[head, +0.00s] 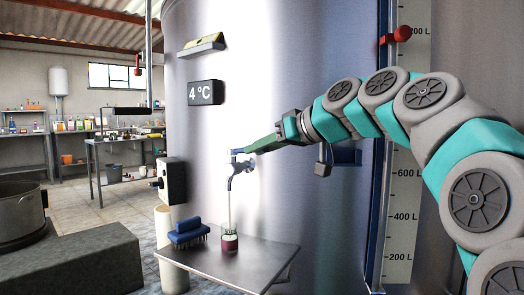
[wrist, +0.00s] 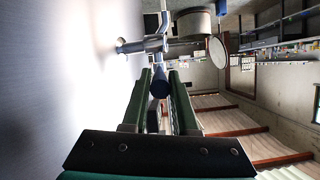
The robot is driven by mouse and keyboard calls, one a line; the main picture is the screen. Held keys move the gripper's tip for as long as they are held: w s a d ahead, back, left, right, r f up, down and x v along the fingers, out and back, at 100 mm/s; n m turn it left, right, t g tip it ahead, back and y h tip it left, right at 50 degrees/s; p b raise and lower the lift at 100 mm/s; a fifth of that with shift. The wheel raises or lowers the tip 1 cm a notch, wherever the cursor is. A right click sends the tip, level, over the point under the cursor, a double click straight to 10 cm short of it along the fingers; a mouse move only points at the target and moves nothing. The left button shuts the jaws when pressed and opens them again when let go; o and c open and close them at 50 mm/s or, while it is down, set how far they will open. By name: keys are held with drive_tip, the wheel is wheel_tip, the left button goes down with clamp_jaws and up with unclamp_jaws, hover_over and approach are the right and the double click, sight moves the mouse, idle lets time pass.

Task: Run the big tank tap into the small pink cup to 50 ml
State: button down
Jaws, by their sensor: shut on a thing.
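The big steel tank (head: 220,130) fills the middle of the head view. Its blue-grey tap (head: 242,167) sticks out low on the wall and also shows in the wrist view (wrist: 150,45). My gripper (head: 250,149) is shut on the tap's blue handle (head: 236,151); in the wrist view the handle (wrist: 159,84) sits between the green fingers. A thin white stream (head: 229,208) runs from the spout down to the small pink cup (head: 230,244). The cup stands upright on the metal table, under the tap. Its fill level is too small to read.
A large pot (head: 20,215) stands on a grey block (head: 80,262) at the left. A litre scale (head: 404,200) and red knob (head: 402,33) are at the right.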

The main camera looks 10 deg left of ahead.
drive_tip(key=c, duration=0.7)
unclamp_jaws()
drive_tip(key=shift+v, duration=3.95)
drive_tip(key=shift+a, duration=0.1)
